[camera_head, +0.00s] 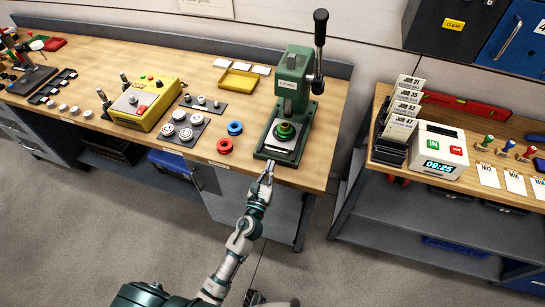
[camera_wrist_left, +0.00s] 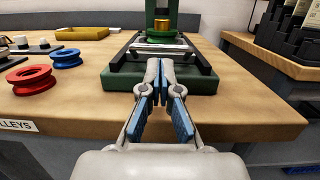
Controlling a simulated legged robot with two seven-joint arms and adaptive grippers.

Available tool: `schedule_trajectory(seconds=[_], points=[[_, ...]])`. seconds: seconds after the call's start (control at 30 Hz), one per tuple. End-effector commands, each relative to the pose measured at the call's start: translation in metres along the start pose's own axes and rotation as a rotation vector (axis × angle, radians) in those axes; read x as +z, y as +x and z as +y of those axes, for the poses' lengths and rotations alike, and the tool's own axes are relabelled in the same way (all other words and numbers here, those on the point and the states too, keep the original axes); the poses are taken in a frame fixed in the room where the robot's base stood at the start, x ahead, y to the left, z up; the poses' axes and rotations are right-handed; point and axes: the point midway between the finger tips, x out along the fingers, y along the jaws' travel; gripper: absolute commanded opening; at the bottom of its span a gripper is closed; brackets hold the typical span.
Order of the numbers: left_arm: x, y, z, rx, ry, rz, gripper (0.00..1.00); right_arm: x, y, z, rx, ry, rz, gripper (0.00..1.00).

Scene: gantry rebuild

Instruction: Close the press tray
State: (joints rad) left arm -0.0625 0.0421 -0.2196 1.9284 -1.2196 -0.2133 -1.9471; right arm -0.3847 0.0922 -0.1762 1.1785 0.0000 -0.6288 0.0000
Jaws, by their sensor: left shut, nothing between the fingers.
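The green press (camera_head: 294,85) stands near the right end of the wooden workbench, its black lever up. Its tray (camera_head: 283,149) is a pale plate at the base, under a green and brass round part (camera_head: 285,131). In the left wrist view the press base (camera_wrist_left: 120,80) lies straight ahead, with dark rails on both sides of the pale tray plate (camera_wrist_left: 158,46). My left gripper (camera_head: 268,167) is shut and empty at the base's front edge. In the left wrist view its fingertips (camera_wrist_left: 160,68) overlap the front of the base; I cannot tell whether they touch. My right gripper is not in view.
A red pulley (camera_head: 224,146) and a blue pulley (camera_head: 235,128) lie left of the press. A yellow tray (camera_head: 239,80) and a yellow control box (camera_head: 145,104) are farther left. A gap separates the workbench from the shelf bench (camera_head: 420,180) with the time clock (camera_head: 437,150).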

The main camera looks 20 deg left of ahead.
Motion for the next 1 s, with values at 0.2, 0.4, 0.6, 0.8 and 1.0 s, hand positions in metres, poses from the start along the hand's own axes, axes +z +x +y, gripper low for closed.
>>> schedule_trajectory(seconds=[0.2, 0.4, 0.6, 0.8, 1.0], points=[[0.000, 0.029, 0.000, -0.001, -0.001, -0.001, 0.00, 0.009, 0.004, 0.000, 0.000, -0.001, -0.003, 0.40], [-0.001, 0.037, 0.000, -0.001, -0.002, 0.000, 0.00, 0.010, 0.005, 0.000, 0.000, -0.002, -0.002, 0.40], [-0.001, 0.037, 0.000, -0.001, -0.002, 0.000, 0.00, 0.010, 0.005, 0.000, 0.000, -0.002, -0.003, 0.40], [-0.003, 0.047, -0.001, -0.002, 0.000, 0.000, 0.00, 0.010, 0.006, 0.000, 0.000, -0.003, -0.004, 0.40], [-0.006, 0.064, 0.000, 0.000, -0.001, 0.001, 0.00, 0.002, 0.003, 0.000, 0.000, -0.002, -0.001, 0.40]])
